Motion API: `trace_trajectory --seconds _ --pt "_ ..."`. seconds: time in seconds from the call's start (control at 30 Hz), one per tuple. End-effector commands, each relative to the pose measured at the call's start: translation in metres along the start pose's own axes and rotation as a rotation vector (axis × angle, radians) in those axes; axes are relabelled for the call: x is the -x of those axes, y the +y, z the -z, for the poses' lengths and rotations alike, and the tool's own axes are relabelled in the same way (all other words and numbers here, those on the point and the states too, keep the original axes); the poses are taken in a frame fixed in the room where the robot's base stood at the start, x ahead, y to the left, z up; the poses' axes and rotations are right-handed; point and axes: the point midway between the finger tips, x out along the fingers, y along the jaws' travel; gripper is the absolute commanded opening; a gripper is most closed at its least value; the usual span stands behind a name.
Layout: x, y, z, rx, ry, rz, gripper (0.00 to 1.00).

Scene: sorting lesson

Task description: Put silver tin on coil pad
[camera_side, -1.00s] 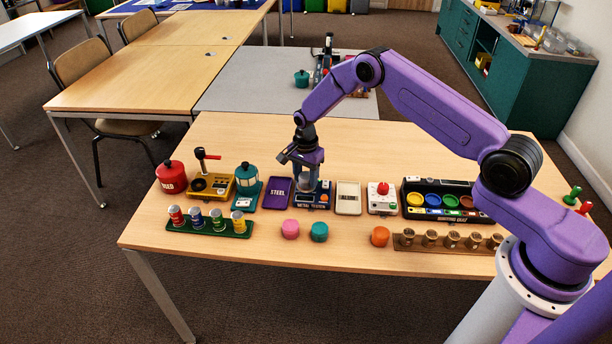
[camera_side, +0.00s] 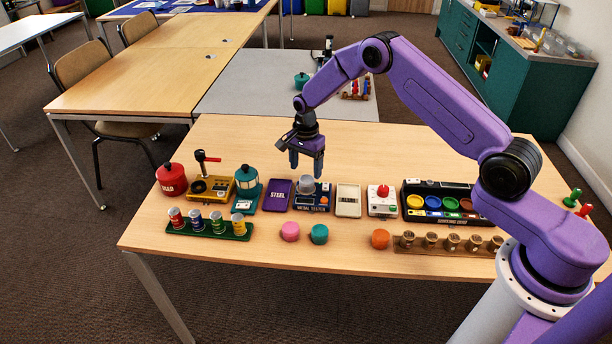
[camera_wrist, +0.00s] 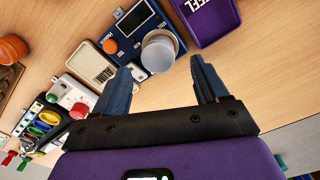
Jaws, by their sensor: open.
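The silver tin (camera_side: 306,184) stands on the left part of the blue metal tester (camera_side: 323,196). In the wrist view the tin (camera_wrist: 158,54) sits upright, apart from my fingers, beside the dark display of the tester (camera_wrist: 112,44). No bare coil pad shows; the spot under the tin is hidden by it. My gripper (camera_side: 306,168) is open and empty, just above the tin. In the wrist view my gripper (camera_wrist: 160,66) has its two blue fingers wide apart.
A purple STEEL tray (camera_side: 278,194) lies left of the tester and a cream tray (camera_side: 348,200) lies right of it. Pink (camera_side: 290,232) and teal (camera_side: 319,234) pieces lie in front.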

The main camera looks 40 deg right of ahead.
Motion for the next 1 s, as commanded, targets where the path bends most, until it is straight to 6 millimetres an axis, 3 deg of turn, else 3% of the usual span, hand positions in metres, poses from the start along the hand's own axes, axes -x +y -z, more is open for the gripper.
trace_trajectory --seconds 0.1,0.3,0.73,0.87,1.0 --pt "0.026 -0.001 -0.001 0.002 0.001 0.004 0.73" --pt "0.057 0.0 0.0 0.001 0.0 0.002 0.73" --pt "0.073 0.001 -0.003 0.014 0.0 -0.001 0.73" --pt "0.089 0.005 -0.02 0.113 0.001 0.004 0.73" --pt "0.117 0.024 -0.055 0.331 0.003 0.008 0.73"
